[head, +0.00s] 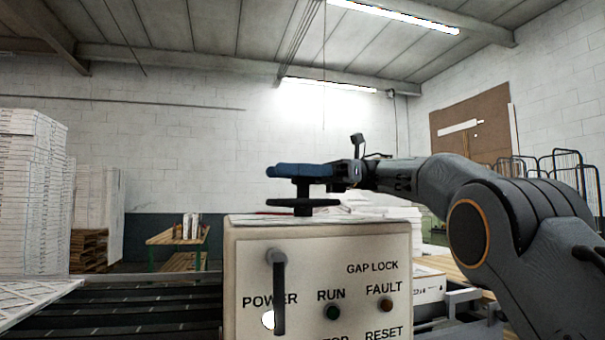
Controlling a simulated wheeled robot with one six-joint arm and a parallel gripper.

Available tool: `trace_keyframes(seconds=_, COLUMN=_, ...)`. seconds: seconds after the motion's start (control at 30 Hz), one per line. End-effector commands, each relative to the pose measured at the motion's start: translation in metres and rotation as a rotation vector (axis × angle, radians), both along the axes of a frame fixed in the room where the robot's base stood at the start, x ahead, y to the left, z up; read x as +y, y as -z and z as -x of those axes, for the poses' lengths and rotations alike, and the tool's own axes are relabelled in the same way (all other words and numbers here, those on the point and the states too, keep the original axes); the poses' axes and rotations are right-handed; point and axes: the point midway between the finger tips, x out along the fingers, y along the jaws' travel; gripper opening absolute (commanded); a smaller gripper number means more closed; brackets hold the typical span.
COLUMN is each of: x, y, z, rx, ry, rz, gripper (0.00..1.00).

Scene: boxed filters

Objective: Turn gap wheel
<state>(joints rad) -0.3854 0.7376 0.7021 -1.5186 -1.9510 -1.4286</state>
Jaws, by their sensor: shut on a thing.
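The gap wheel (303,207) is a dark, flat handwheel seen edge-on, on a short stem at the top of the cream control box (235,290). My gripper (290,171) comes in from the right above the wheel. Its blue-grey fingers lie level and are shut on the wheel's upright hub or knob (303,188), above the disc. The far finger is hidden behind the near one.
Tall stacks of white boxed filters (30,190) stand at the far left. A wooden table (178,237) stands behind. White boxes (430,284) lie right of the control box.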

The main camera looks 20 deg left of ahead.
Motion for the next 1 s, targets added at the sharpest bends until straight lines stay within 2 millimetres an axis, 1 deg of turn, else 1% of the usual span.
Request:
trace_keyframes(seconds=0.13, x=0.0047, y=-0.0011, z=0.0041, rx=0.0, ry=-0.019, rz=-0.003, gripper=0.0)
trace_keyframes(seconds=0.5, x=0.0046, y=-0.0017, z=0.0046, rx=-0.001, ry=-0.022, rz=-0.004, gripper=0.0)
trace_keyframes(seconds=0.53, x=0.0046, y=-0.0017, z=0.0046, rx=-0.001, ry=-0.022, rz=-0.004, gripper=0.4)
trace_keyframes(seconds=0.63, x=0.0041, y=-0.0016, z=0.0042, rx=-0.001, ry=-0.021, rz=-0.004, gripper=0.57)
trace_keyframes(seconds=1.0, x=0.0007, y=-0.0002, z=0.0019, rx=-0.001, ry=-0.019, rz=-0.002, gripper=0.57)
